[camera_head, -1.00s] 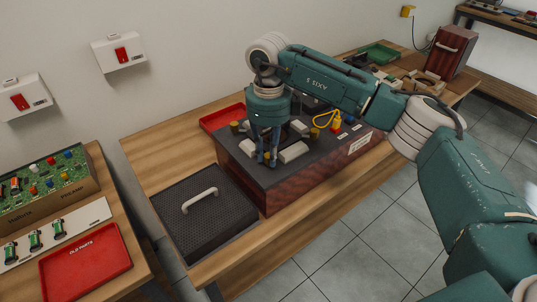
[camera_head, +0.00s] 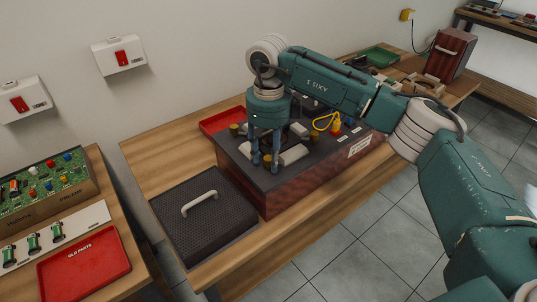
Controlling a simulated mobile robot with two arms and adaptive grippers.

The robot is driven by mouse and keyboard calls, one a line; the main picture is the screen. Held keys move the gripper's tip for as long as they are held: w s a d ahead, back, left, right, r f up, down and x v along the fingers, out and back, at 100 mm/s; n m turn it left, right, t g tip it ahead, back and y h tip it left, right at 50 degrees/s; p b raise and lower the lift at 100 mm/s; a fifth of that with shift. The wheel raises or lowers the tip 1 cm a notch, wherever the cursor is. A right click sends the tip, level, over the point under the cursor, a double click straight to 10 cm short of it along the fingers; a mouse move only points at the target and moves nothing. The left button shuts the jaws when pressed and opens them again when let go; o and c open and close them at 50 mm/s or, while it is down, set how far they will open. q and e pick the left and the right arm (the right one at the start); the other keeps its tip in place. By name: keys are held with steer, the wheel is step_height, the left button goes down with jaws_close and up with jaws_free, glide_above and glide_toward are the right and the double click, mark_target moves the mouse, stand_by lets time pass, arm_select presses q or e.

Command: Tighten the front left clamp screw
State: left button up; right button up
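The hifi unit (camera_head: 285,196) is a dark box with reddish wood sides on the wooden workbench. Its top carries white blocks (camera_head: 294,154), brass-coloured knobs (camera_head: 234,131) and a yellow cable (camera_head: 327,121). My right gripper (camera_head: 265,163) points straight down over the front left part of this top, its fingers a little apart. Its fingertips are at or just above the panel beside a white block. I cannot tell whether they touch a screw. The front left clamp screw is not clearly visible; the fingers may hide it. My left gripper is out of view.
A black perforated cover with a white handle (camera_head: 199,203) lies left of the unit. A red tray (camera_head: 221,120) is behind it, a green tray (camera_head: 382,53) farther back. At left, another bench holds a circuit board (camera_head: 45,185) and a red "OLD PARTS" tray (camera_head: 85,264).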

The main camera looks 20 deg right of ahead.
mark_target(269, 158)
step_height(269, 158, up, 12)
stand_by(0.6)
stand_by(0.4)
